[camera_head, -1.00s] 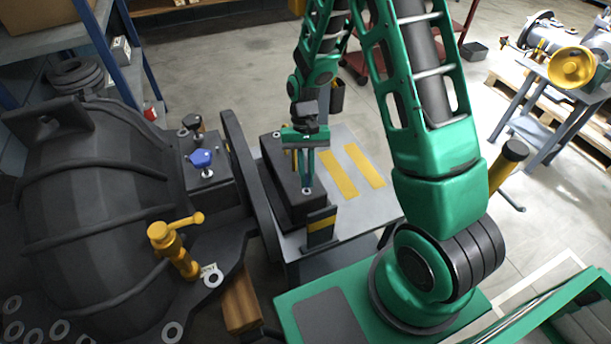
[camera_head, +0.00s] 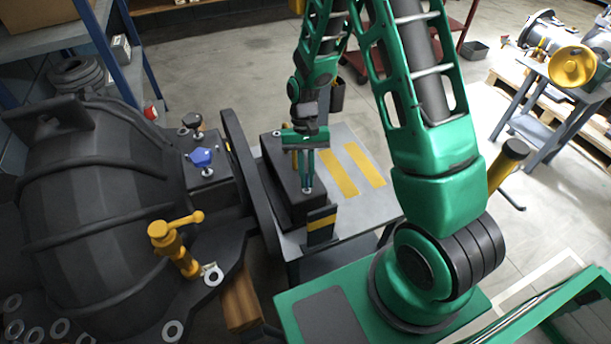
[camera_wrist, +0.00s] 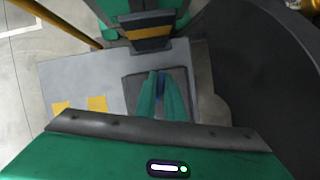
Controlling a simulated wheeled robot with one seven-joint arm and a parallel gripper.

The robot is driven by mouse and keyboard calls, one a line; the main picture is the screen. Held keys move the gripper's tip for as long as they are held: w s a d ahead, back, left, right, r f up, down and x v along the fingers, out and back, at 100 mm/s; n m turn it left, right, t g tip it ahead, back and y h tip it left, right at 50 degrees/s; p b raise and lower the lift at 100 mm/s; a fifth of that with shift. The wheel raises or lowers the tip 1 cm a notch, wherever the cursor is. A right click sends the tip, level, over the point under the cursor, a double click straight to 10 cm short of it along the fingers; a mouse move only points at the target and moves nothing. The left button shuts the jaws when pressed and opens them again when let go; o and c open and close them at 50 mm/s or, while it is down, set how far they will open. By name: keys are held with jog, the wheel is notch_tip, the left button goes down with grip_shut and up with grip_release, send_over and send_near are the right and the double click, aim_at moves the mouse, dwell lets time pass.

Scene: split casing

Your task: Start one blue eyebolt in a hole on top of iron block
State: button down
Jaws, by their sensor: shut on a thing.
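The iron block (camera_head: 287,172) is a long dark block on a grey table. One pale ringed hole (camera_head: 276,134) shows at the far end of its top. My gripper (camera_head: 307,186) points down over the near end of the block, with its fingertips at a pale ring there. In the wrist view, my gripper (camera_wrist: 161,90) is shut on a blue eyebolt (camera_wrist: 161,80), mostly hidden between the green fingers. I cannot tell whether the eyebolt's tip is in the hole or just above it.
A large dark casing (camera_head: 95,190) with a flange stands close left of the block. It carries a blue knob (camera_head: 201,157) and a yellow fitting (camera_head: 173,240). A black upright with a yellow band (camera_head: 321,228) stands at the block's near end. The table (camera_head: 375,205) is clear to the right.

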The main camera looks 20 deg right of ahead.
jog(key=shift+f, duration=0.45)
dwell(0.3)
